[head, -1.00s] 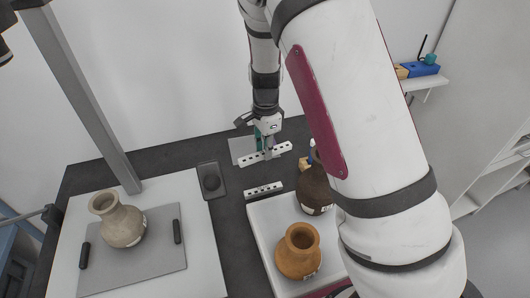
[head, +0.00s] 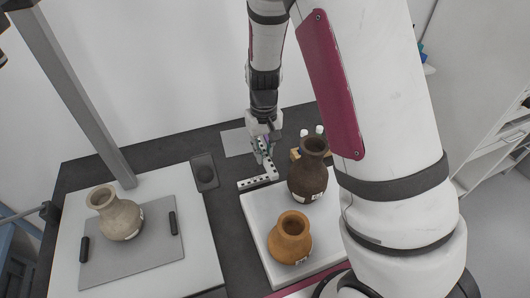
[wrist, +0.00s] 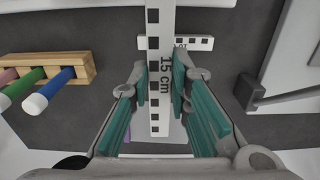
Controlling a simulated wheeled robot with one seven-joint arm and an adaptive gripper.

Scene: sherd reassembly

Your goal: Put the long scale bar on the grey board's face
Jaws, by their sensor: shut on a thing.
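My gripper (head: 262,156) is shut on the long scale bar (head: 270,170), white with black squares. In the wrist view the bar (wrist: 160,70), marked 15 cm, runs lengthwise between my teal finger pads. It points toward the robot and passes over the short scale bar (head: 253,183) on the dark table; the gap between them is unclear. The grey board (head: 165,253) lies at left on a white base, with a pale vase (head: 122,222) on it and two black bars (head: 173,223) near its sides. My gripper is well to its right.
A small grey plate (head: 236,143) lies behind my gripper. A black box (head: 204,172) sits left of it. A white tray (head: 258,222) holds a dark vase (head: 308,172) and an orange pot (head: 290,238). A wooden pen rack (wrist: 50,68) is close by. A grey post (head: 85,100) rises at left.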

